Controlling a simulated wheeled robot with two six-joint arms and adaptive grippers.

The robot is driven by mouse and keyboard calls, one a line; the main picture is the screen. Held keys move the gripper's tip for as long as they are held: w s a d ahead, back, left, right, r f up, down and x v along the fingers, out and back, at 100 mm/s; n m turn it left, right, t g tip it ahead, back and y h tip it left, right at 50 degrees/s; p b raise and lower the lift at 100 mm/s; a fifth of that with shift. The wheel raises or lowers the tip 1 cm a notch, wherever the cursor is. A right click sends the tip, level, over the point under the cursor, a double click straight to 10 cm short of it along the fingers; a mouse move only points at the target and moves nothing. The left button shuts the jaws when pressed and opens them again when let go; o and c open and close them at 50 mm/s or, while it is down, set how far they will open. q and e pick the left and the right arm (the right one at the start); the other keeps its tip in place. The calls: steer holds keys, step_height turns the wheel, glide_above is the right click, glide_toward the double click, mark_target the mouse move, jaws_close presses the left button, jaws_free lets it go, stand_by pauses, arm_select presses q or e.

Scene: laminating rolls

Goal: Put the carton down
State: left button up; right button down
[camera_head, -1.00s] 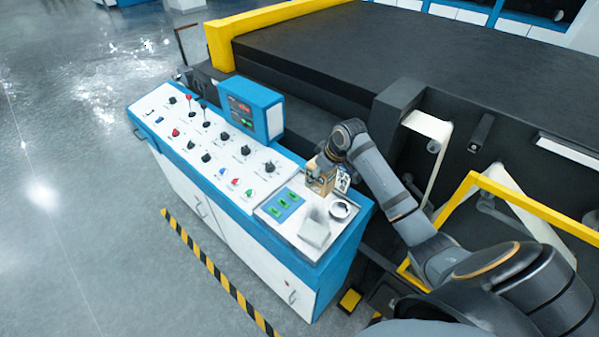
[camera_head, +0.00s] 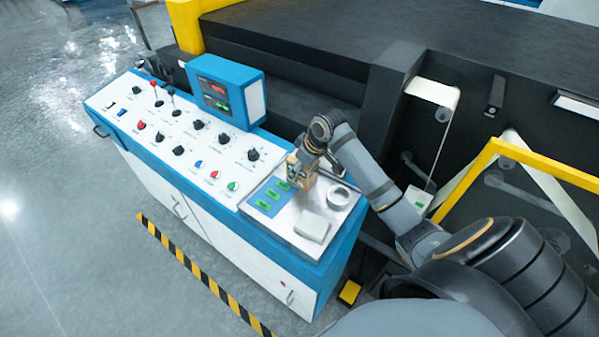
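The carton (camera_head: 301,178) is a small tan box with dark markings, near the back of the grey tray (camera_head: 283,231) at the right end of the control console. My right gripper (camera_head: 301,164) is above it and appears shut on it. The fingers are small and partly blend with the box. The carton is just right of a blue mat (camera_head: 264,205) with several green pieces. I cannot tell whether its underside touches the tray. My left gripper is not in view.
Knobs and levers cover the console panel (camera_head: 190,135) to the left. A blue display box (camera_head: 229,92) stands behind it.

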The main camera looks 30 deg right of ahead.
mark_target(313, 165)
steer(key=shift+s+r, duration=0.1)
steer(key=shift+s, duration=0.25)
steer(key=c, duration=0.9)
jaws_free()
steer(key=shift+c, duration=0.2)
steer(key=shift+o, duration=2.1)
steer(key=shift+w, duration=0.1)
steer(key=shift+r, duration=0.1)
steer(key=b+v, duration=0.1)
steer(key=v, duration=1)
steer(key=shift+r, duration=0.1)
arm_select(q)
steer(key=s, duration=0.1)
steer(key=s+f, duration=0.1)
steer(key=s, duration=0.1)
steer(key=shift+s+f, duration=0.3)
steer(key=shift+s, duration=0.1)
arm_select(e)
steer(key=shift+r, duration=0.3)
